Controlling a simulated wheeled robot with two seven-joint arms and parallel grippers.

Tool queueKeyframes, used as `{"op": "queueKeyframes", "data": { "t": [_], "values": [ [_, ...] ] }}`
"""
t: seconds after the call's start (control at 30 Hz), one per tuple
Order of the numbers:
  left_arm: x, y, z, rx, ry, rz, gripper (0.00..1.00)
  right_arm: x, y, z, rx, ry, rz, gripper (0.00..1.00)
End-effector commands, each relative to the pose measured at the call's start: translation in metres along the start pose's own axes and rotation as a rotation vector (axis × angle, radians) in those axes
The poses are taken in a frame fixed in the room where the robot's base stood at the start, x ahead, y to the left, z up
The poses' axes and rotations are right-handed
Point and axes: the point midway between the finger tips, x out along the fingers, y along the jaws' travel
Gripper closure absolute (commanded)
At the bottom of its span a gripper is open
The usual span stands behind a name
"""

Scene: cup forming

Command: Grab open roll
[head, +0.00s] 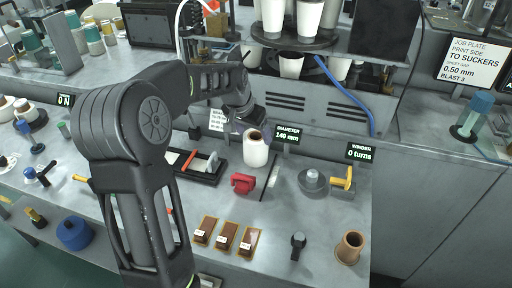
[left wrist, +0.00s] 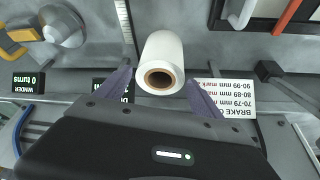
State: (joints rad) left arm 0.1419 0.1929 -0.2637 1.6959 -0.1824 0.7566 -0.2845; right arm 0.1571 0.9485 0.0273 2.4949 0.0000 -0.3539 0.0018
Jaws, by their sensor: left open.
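A white paper roll (head: 256,148) with a brown core stands upright on the grey bench near the diameter sign in the head view. In the left wrist view the roll (left wrist: 163,60) lies between and just ahead of the two fingers, its core end facing me. My left gripper (head: 240,124) is open at the roll's upper left side. Its two purple-grey fingers (left wrist: 157,92) spread to either side of the roll in the wrist view, with gaps visible and no clear contact. My right gripper does not show in either view.
A red block (head: 242,183) sits in front of the roll. A black tray (head: 193,165) with a red-handled tool is to its left. The winder spindle (head: 313,180) with a yellow crank (head: 343,178) is to the right. The machine's front panel (head: 300,98) rises behind.

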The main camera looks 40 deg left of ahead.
Motion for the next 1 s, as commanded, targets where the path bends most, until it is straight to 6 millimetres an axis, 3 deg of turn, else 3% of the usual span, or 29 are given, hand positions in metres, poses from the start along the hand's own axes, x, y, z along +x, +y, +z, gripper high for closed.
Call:
{"op": "queueKeyframes", "data": {
  "t": [0.27, 0.6, 1.0],
  "values": [
    [0.005, 0.0, 0.0, -0.001, -0.002, 0.001, 0.22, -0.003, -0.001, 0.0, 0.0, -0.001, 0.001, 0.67],
    [0.049, -0.001, 0.001, -0.001, -0.002, 0.001, 0.22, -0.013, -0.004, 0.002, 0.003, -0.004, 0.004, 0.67],
    [0.052, -0.001, 0.001, -0.001, 0.0, 0.001, 0.22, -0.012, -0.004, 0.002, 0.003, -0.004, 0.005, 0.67]
  ]
}}
